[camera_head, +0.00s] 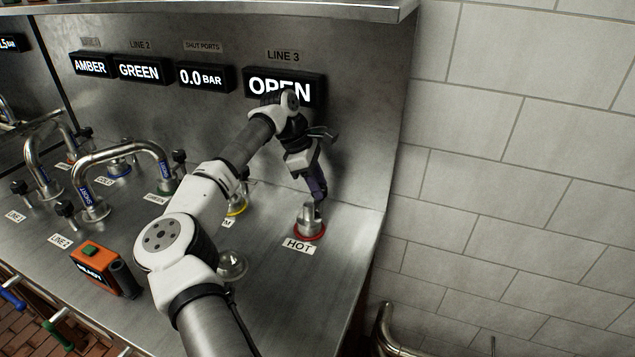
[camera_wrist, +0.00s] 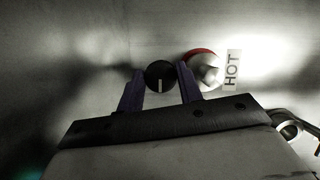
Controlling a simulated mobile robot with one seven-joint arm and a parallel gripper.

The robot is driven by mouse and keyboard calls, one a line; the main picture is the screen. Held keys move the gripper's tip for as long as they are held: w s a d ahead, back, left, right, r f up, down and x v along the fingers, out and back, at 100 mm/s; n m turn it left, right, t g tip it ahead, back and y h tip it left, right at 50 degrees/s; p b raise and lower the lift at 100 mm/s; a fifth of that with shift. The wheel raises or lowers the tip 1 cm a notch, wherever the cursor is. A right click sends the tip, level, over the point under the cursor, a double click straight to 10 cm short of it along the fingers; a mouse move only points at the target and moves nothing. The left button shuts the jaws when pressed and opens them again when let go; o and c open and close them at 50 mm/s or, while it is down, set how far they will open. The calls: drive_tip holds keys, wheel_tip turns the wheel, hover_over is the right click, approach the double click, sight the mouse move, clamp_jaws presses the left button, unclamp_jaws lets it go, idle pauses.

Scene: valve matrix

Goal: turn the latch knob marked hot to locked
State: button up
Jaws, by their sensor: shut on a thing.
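The black latch knob (camera_wrist: 159,72) with a white pointer line sits between my fingertips in the wrist view. Its line points down the picture, toward my palm. My gripper (camera_wrist: 161,84) is shut on this knob, one purple finger on each side. In the head view my gripper (camera_head: 319,197) points down at the silver port (camera_head: 309,218) with a red ring. The "HOT" label (camera_head: 299,246) lies in front of this port. The port also shows in the wrist view (camera_wrist: 205,68), right of the knob. The knob is hidden in the head view.
The LINE 3 display (camera_head: 284,88) reads OPEN, behind my arm. Curved metal pipes (camera_head: 125,150) with black knobs stand at the left. An orange box (camera_head: 99,268) marked READY sits at the front. A tiled wall (camera_head: 500,180) bounds the right side.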

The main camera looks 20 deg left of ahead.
drive_tip(key=o, duration=1)
drive_tip(key=a+r, duration=0.1)
drive_tip(key=a, duration=0.3)
drive_tip(key=s+a+r+b, duration=0.1)
drive_tip(key=a+r, duration=0.1)
drive_tip(key=a, duration=0.3)
drive_tip(key=s+a+r+b, duration=0.1)
drive_tip(key=a, duration=0.3)
drive_tip(key=shift+s+a+r, duration=0.2)
drive_tip(key=shift+a+r, duration=0.15)
drive_tip(key=shift+a, duration=0.05)
